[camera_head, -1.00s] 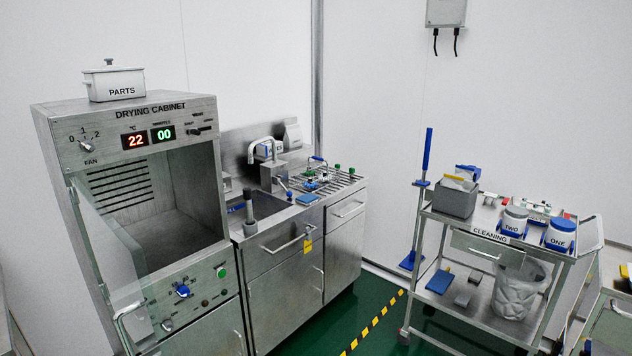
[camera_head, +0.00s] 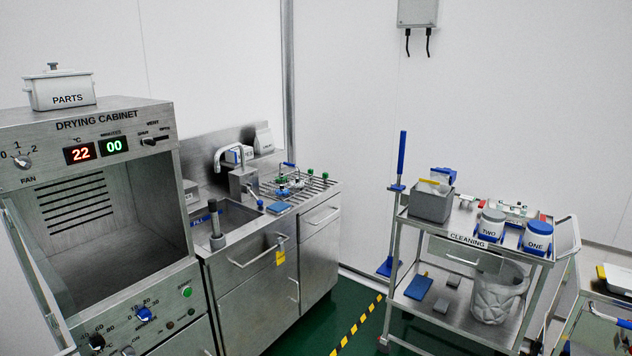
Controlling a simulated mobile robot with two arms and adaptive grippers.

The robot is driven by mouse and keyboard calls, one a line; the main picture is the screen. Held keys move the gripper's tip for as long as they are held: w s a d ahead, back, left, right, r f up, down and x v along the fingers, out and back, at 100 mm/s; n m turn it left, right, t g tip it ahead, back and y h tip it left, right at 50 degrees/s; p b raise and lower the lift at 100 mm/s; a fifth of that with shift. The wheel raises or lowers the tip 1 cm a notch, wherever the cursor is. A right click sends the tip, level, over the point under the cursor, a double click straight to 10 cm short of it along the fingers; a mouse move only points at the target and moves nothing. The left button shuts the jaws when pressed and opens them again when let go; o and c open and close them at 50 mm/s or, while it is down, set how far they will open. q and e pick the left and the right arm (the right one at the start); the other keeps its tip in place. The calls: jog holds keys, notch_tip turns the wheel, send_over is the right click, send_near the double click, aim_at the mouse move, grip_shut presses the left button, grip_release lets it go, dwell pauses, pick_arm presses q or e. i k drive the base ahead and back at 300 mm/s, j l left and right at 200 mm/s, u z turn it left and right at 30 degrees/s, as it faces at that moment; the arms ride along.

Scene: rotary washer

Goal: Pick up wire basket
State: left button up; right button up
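I cannot make out a wire basket for certain in the head view. A slatted metal rack (camera_head: 318,183) with small blue and green fittings lies on the counter right of the sink, but I cannot tell whether any basket is among them. The sink basin (camera_head: 228,216) is partly hidden by its front edge, and a dark-grey upright handle stands at it. The drying cabinet (camera_head: 115,121) stands open at the left, and its visible chamber looks empty. Neither of my grippers is in view.
A cleaning trolley (camera_head: 461,240) with a grey bin (camera_head: 431,204), two tubs and a lined waste bag (camera_head: 497,295) stands at the right. Another metal cart (camera_head: 612,312) is cut off at the right edge. Green floor with a yellow-black stripe (camera_head: 358,326) lies between counter and trolley.

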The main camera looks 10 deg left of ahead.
aim_at(284, 163)
jog(key=i+z, duration=0.2)
jog(key=i, duration=0.85)
jog(key=i+j+u, duration=0.15)
jog(key=i+u, duration=0.25)
jog(key=i+j+u, duration=0.1)
jog(key=u, duration=0.25)
jog(key=i+l+u, duration=0.1)
jog(key=i+u, duration=0.3)
jog(key=i+l+u, duration=0.1)
jog(key=i+u, duration=0.15)
jog(key=u, duration=0.15)
